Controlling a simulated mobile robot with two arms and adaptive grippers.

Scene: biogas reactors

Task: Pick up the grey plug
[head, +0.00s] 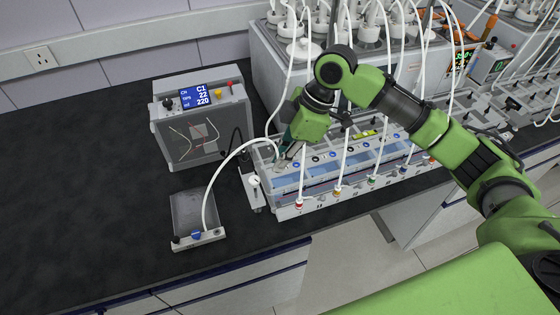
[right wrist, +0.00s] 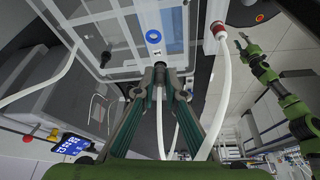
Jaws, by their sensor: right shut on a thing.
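My right gripper (head: 283,158) is at the left end of the long rack with blue water baths, its fingers pointing down. In the right wrist view its fingers (right wrist: 160,70) come together at the tips, shut on a small grey piece, which I take to be the grey plug; it is mostly hidden by the fingertips. A blue-ringed port (right wrist: 153,37) lies just beyond the fingertips. In the head view the arm hides the plug. My left gripper (right wrist: 243,42) shows small at the right of the right wrist view, and its jaw state is unclear; the head view does not show it.
The rack (head: 345,190) carries white tubes with coloured connectors. A control box with a blue display (head: 205,97) stands left of it. A clear tray (head: 190,210) with a white hose lies in front. The black bench is clear at the left.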

